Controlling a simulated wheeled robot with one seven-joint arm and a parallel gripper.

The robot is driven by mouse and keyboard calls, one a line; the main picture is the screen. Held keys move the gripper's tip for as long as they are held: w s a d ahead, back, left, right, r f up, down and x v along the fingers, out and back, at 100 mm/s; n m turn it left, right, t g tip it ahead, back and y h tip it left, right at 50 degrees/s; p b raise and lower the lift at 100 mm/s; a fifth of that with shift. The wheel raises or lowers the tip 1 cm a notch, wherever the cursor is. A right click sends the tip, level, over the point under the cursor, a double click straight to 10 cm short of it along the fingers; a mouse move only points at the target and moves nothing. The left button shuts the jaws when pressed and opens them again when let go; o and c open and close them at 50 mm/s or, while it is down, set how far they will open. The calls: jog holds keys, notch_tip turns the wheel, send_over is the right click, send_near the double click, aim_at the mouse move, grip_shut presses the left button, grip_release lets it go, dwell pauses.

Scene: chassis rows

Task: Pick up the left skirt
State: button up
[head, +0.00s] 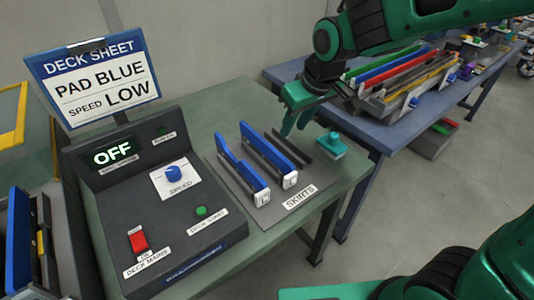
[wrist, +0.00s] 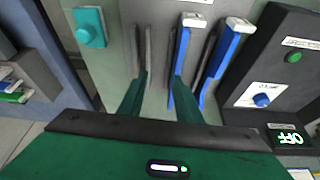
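The left skirt (head: 240,165) is a long blue piece with a white end block marked L, standing on the grey SKIRTS plate (head: 318,190) on the green table. The right skirt (head: 268,155), marked R, stands parallel to its right. In the wrist view the left skirt (wrist: 224,62) is the blue piece nearer the control box, and the right skirt (wrist: 181,58) is closer to my gripper. My gripper (head: 294,124) is above the far end of the plate, beyond the skirts. Its fingers (wrist: 160,105) are apart, with no held object visible between them.
The control box (head: 160,205) with an OFF display stands left of the skirts; the deck sheet sign (head: 95,80) rises behind it. Dark bars (head: 292,147) and a teal block (head: 331,145) lie right of the skirts. A blue table (head: 385,130) with coloured strips stands at the right.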

aim_at(267, 143)
jog(key=shift+n, duration=0.4)
jog(key=shift+w+a+f, duration=0.55)
jog(key=shift+a+f, duration=0.55)
jog(key=shift+f, duration=0.35)
jog(key=shift+w+a+f, duration=0.5)
jog(key=shift+a+f, duration=0.55)
jog(key=shift+f, duration=0.4)
jog(key=shift+w+a+f, duration=0.55)
jog(key=shift+a+f, duration=0.55)
jog(key=shift+f, duration=0.35)
jog(key=shift+w+a+f, duration=0.15)
jog(key=shift+w+f, duration=0.15)
jog(key=shift+f, duration=0.35)
jog(key=shift+y, duration=0.3)
grip_shut()
